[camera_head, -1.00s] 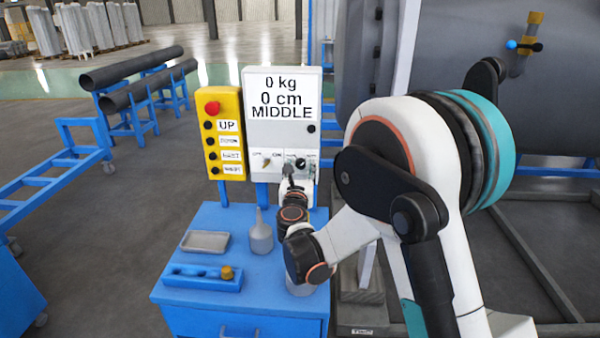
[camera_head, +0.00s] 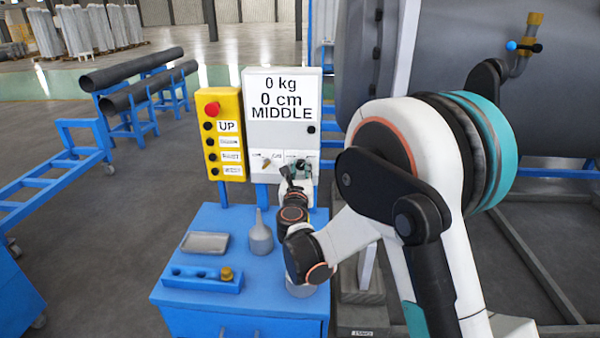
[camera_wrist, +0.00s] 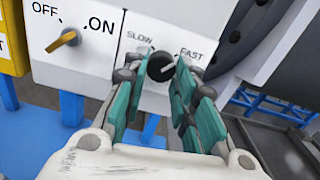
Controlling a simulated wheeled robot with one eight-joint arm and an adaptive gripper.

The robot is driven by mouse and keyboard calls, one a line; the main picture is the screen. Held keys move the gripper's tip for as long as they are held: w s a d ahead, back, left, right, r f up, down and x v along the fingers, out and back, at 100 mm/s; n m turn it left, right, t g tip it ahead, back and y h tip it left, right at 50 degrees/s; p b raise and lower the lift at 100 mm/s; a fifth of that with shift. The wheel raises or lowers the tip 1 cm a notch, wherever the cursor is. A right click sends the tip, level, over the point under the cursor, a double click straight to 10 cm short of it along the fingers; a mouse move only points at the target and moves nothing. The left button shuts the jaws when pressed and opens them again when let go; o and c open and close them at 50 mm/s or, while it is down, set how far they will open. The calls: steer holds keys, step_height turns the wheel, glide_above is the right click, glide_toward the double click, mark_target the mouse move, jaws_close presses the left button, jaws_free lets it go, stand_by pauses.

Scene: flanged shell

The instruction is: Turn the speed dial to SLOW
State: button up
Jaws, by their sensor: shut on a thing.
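The speed dial (camera_wrist: 161,67) is a round black knob on the white control box, between the printed words SLOW and FAST. A pale pointer line on it slants up and right, toward the FAST side. My gripper (camera_wrist: 160,75) has its two teal-padded fingers on either side of the dial and is shut on it. In the head view, my gripper (camera_head: 288,172) is at the lower right of the control box (camera_head: 282,100), and the dial (camera_head: 301,164) shows partly beside it. The box's display reads 0 kg, 0 cm and MIDDLE.
A brass OFF/ON switch (camera_wrist: 66,40) sits left of the dial. A yellow button box (camera_head: 221,135) with a red stop button stands further left. Below is a blue cabinet (camera_head: 205,292) with a grey tray (camera_head: 205,242) and a grey bottle (camera_head: 261,236). A large grey shell (camera_head: 455,60) stands right.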

steer(key=n+b, duration=0.1)
steer(key=n, duration=0.7)
steer(key=shift+d+n+b, duration=0.1)
steer(key=shift+n+b, duration=0.2)
steer(key=shift+b, duration=0.05)
steer(key=n, duration=0.4)
steer(key=shift+r+n, duration=0.1)
steer(key=shift+n, duration=0.2)
steer(key=shift+r+n+b, duration=0.1)
steer(key=shift+n+b, duration=0.3)
steer(key=shift+n, duration=1.4)
steer(key=o, duration=1.1)
steer(key=shift+c, duration=0.2)
